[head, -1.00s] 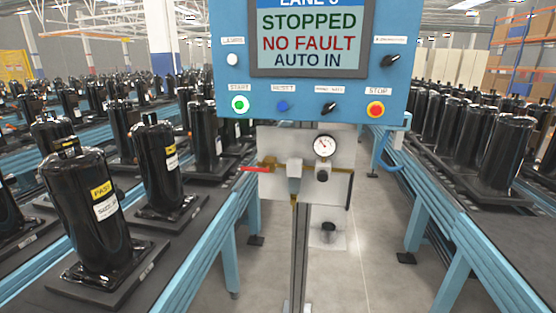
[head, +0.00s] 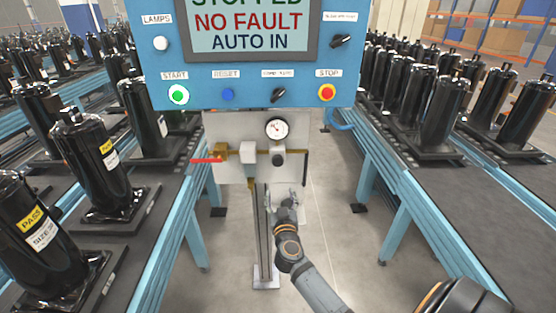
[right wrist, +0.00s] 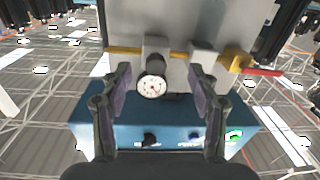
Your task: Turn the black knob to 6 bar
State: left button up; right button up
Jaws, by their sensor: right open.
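The black knob (head: 278,159) sits on the front of the regulator on a light grey panel (head: 230,128). A round white pressure gauge (head: 277,130) is just above it; its needle is too small to read. My right gripper (head: 285,194) is open and empty, below the knob and apart from it. In the right wrist view, which looks upside down, its two fingers (right wrist: 160,82) spread to either side of the gauge (right wrist: 152,87). My left gripper is not in view.
A brass line (head: 222,150) with a red lever (head: 207,160) runs left of the regulator. A blue control box (head: 200,88) with buttons overhangs the panel. Conveyors with black compressors (head: 95,165) flank both sides.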

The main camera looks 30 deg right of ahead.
send_near(278, 163)
jog(key=shift+m+h, duration=0.3)
jog(key=x, duration=0.8)
jog(key=shift+w, duration=0.35)
jog(key=c, duration=1.2)
